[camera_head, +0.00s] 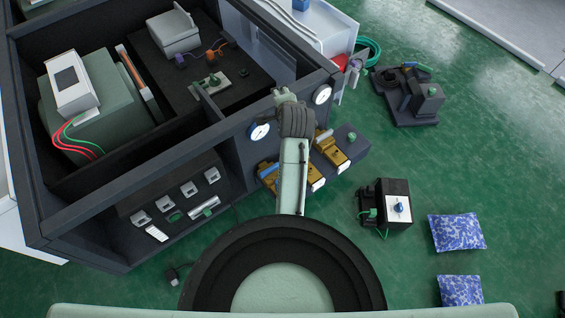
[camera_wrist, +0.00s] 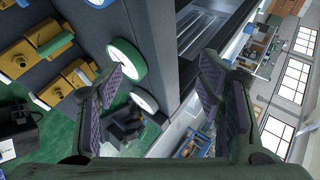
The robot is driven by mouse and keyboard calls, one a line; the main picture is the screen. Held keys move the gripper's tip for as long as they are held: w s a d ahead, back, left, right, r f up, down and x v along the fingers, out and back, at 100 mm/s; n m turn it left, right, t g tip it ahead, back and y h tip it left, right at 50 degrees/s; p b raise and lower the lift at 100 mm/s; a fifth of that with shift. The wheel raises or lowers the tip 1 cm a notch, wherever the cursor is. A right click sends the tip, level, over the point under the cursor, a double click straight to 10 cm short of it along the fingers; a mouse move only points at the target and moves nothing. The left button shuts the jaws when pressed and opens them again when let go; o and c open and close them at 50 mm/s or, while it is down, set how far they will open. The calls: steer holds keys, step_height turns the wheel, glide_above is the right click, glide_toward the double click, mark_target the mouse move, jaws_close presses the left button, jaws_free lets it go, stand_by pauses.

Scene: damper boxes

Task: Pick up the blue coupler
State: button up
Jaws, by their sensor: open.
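A small blue cylinder (camera_head: 268,170) rests by the yellow-brown units at the foot of the dark box wall, left of my arm. It looks like the blue coupler, but it is too small to be sure.
The large dark open-topped box (camera_head: 120,178) stands at the left, with a white gauge (camera_head: 322,94) and another gauge (camera_head: 259,132) on its wall. Yellow-brown units (camera_head: 330,155) sit at its foot. A black device (camera_head: 385,205) and blue cushions (camera_head: 456,232) lie on open green floor.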

steer(key=s+f+m+g, duration=0.2)
steer(key=s+f+m, duration=0.2)
steer(key=f, duration=0.4)
steer(key=s+d+f+m+g, duration=0.1)
steer(key=s+f+m+g, duration=0.1)
steer(key=s+f+m, duration=0.3)
steer(key=s+f+m+g+y, duration=0.1)
steer(key=s+f+m, duration=0.3)
steer(key=f, duration=0.9)
steer(key=shift+s+d+m+g, duration=0.15)
steer(key=shift+d+m+g, duration=0.1)
steer(key=shift+m+g, duration=0.5)
steer(key=x, duration=0.5)
steer(key=shift+w+a+f+b, duration=0.2)
steer(key=shift+w+a+b, duration=0.15)
steer(key=shift+w, duration=0.05)
steer(key=c, duration=1.4)
